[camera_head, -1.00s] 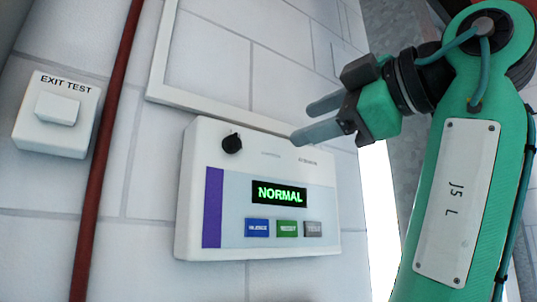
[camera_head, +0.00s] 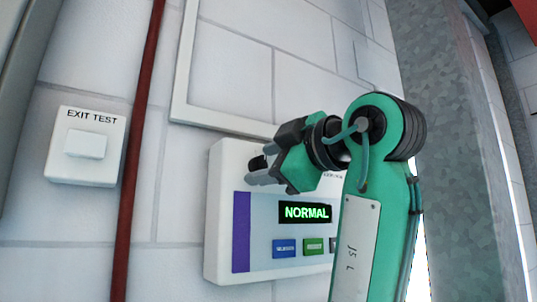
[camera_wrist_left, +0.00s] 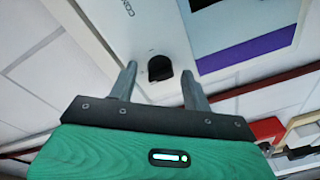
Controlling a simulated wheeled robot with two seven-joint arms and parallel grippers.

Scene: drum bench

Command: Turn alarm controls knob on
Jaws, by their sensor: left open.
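The alarm control panel (camera_head: 216,240) is a white box on the wall with a lit green NORMAL display (camera_head: 305,212). Its black knob (camera_head: 257,163) is at the upper left of the panel, partly hidden by my left gripper (camera_head: 257,170). In the left wrist view the knob (camera_wrist_left: 160,68) shows between the two grey fingers of my open left gripper (camera_wrist_left: 159,80). I see a gap on both sides of the knob; the depth between fingertips and knob is hard to tell. My right gripper is not in view.
A blue button (camera_head: 284,249) and a green button (camera_head: 313,247) sit below the display; my arm covers the panel's right part. A white EXIT TEST box (camera_head: 86,146) and a red vertical pipe (camera_head: 138,150) are to the left. A white frame (camera_head: 215,121) is above.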

